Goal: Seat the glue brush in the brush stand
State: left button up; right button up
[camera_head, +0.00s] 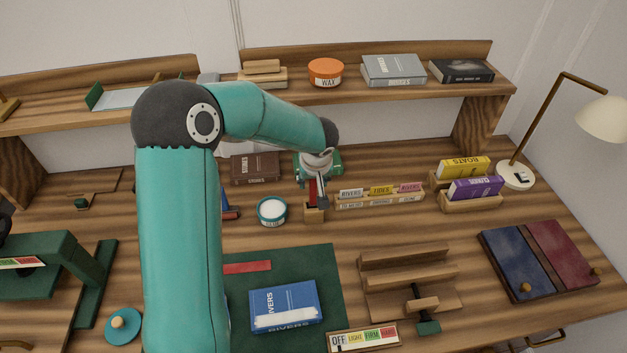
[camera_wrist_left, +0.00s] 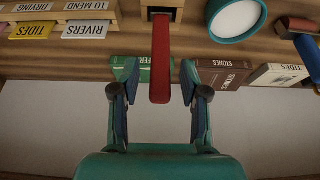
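The glue brush, with a red handle (camera_head: 312,190), stands upright at the small wooden brush stand (camera_head: 314,215) in the middle of the bench. In the left wrist view the red handle (camera_wrist_left: 160,62) runs from the stand (camera_wrist_left: 162,3) down between my fingers. Its bristle end is hidden, so I cannot tell how deep it sits. My left gripper (camera_head: 320,186) is just above the stand at the handle. Its fingers (camera_wrist_left: 159,92) are spread wide, with a clear gap on both sides of the handle. My right gripper is not in view.
A round white-topped glue pot (camera_head: 271,211) stands left of the stand, and a label rack (camera_head: 380,202) stands close on its right. A brown book (camera_head: 255,168) is behind. A blue book (camera_head: 285,305) lies on the green mat (camera_head: 325,265) in front. A shelf (camera_head: 350,93) runs along the back.

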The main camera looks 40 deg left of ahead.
pick_arm(q)
jog(key=shift+p, duration=0.5)
jog(key=d+r, duration=0.1)
jog(key=s+d+r+b, duration=0.1)
jog(key=r, duration=0.1)
jog(key=shift+s, duration=0.15)
jog(key=p+v, duration=0.4)
jog(key=v, duration=0.9)
jog(key=shift+d, duration=0.2)
jog(key=shift+s+f, duration=0.1)
jog(key=shift+f, duration=0.1)
